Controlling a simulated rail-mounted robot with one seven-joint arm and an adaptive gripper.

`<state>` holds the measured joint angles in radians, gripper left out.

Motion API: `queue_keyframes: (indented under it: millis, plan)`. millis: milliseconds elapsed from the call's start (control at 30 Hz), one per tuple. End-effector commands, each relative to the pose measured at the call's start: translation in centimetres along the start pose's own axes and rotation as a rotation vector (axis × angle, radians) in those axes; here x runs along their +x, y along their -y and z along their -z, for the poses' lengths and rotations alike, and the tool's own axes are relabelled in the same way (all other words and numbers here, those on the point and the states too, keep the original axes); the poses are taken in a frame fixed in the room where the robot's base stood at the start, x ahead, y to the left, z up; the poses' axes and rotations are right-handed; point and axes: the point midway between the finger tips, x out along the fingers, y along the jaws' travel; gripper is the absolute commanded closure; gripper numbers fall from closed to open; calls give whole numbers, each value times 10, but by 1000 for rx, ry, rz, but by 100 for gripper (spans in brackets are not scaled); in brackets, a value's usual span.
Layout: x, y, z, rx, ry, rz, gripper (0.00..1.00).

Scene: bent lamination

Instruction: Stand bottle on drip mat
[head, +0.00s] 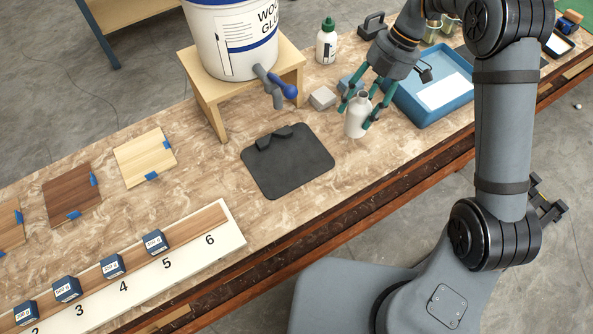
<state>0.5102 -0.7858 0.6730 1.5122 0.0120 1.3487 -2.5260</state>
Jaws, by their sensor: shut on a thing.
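A pale bottle (356,122) with an open, narrow neck stands roughly upright at the right of the drip mat. My gripper (358,104) has its green fingers on both sides of the bottle and is shut on it. I cannot tell whether the bottle's base touches the table. The dark drip mat (290,170) lies flat on the table, with a raised dark part at its back edge. The mat's surface is bare, and the bottle is apart from it.
A glue bucket (230,45) with a blue-handled tap stands on a wooden stand (203,95) behind the mat. A white bottle with a green cap (326,45), a grey block (322,98) and a blue tray (432,95) are near my gripper. Numbered blocks line a board (225,235) at front left.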

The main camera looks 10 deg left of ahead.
Motion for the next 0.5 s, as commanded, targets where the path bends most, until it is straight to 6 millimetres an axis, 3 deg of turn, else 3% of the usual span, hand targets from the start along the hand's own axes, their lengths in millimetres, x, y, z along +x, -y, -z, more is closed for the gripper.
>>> queue_keyframes:
  millis: [100,267,367,500]
  plan:
    - [12,-16,0,-130,2,52,86]
    - [19,-21,5,-212,2,85,86]
    - [25,-18,21,-227,3,91,86]
    - [38,-7,56,-226,3,92,86]
